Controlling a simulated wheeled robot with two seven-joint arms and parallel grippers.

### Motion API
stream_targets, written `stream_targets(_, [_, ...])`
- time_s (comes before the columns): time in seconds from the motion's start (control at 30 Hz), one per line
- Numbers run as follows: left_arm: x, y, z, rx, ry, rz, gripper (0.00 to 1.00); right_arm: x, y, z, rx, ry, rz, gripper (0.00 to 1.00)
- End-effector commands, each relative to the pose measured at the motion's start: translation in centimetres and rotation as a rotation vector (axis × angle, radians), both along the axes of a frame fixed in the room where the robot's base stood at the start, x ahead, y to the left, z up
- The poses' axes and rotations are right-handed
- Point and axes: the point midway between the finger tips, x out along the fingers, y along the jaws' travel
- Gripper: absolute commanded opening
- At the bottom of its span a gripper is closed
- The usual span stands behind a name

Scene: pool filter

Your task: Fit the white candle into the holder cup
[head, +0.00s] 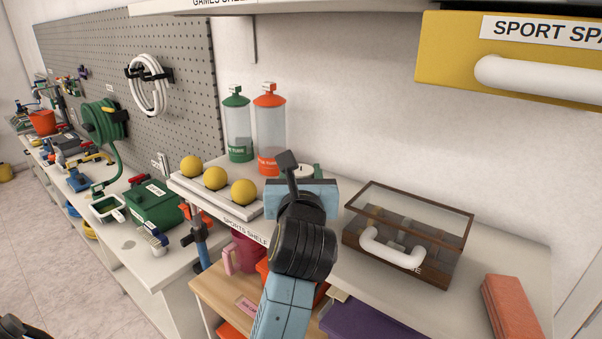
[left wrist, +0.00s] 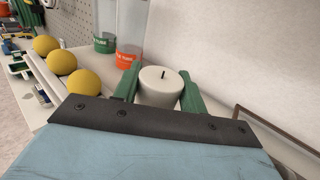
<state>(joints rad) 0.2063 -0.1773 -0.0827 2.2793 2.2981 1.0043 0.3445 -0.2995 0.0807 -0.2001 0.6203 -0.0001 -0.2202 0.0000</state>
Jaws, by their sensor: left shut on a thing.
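The white candle (left wrist: 160,88), a short cylinder with a dark wick, sits between the two green fingers of my left gripper (left wrist: 160,92) in the left wrist view. The gripper is shut on it, with a finger on either side. In the head view my left gripper (head: 301,173) is over the sports shelf, and only a small part of the candle (head: 299,169) shows past my wrist. The candle's lower part is hidden. I cannot make out the holder cup in either view. My right gripper is not in view.
Three yellow balls (head: 243,192) sit on a white rack left of my gripper. Two clear dispensers, green (head: 237,125) and orange (head: 270,128), stand behind. A glass-topped box (head: 452,258) with a white handle is at the right. A yellow drawer (head: 450,60) overhangs the upper right.

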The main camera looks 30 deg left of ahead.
Motion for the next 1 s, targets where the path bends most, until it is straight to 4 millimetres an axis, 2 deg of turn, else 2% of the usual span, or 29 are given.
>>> stream_targets(0.63, [0.0, 0.0, -1.5, 0.001, -0.001, 0.0, 0.16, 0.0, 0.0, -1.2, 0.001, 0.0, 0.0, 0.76])
stream_targets(0.67, [0.0, 0.0, -1.4, 0.001, -0.001, 0.0, 0.44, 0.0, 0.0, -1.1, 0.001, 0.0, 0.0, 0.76])
stream_targets(0.7, [0.0, 0.0, -1.4, 0.001, -0.001, 0.0, 0.49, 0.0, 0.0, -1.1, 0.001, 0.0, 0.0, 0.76])
stream_targets(0.83, [0.0, 0.0, -1.4, 0.001, -0.001, 0.0, 0.67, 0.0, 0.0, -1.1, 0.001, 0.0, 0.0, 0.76])
stream_targets(1.0, [0.0, 0.0, -1.4, 0.0, 0.0, 0.0, 0.67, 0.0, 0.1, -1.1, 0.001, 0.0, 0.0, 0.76])
